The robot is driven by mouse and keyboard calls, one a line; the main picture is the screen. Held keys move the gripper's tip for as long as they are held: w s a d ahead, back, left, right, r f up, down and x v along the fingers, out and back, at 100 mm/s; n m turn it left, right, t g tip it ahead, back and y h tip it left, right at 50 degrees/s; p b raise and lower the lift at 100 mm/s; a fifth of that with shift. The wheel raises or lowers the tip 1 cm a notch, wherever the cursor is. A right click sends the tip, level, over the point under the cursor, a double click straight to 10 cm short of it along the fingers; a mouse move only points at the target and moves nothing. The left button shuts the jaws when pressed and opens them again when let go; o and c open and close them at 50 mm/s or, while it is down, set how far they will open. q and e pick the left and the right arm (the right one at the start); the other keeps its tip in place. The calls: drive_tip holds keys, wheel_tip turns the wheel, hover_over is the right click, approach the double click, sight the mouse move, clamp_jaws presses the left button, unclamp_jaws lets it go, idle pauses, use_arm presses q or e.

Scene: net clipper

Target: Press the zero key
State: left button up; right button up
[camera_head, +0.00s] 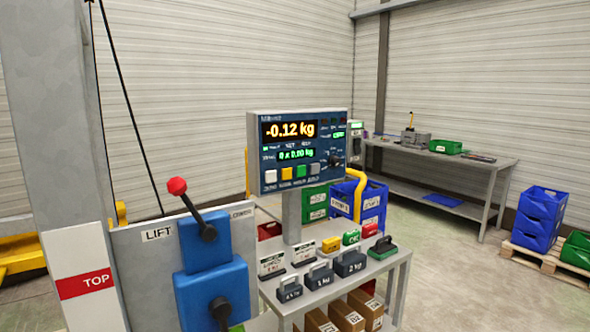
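A blue-faced scale indicator (298,150) stands on a grey post above a small bench. Its upper display (290,130) reads -0.12 kg in orange. A smaller green readout (296,154) sits under it. Along the lower edge is a row of keys: white (270,176), yellow (287,173), green (301,171) and grey (314,168). The small label under the white key seems to read ZERO, but the print is blurred. A black knob (333,160) is at the right of the panel. Neither of my grippers is in view.
Weights (320,274) and small coloured boxes stand on the bench (375,270) below the indicator. A red-knobbed lever (177,186) on a blue LIFT control box (205,240) rises at the left. Blue crates (540,218) and a worktable (450,158) are farther back.

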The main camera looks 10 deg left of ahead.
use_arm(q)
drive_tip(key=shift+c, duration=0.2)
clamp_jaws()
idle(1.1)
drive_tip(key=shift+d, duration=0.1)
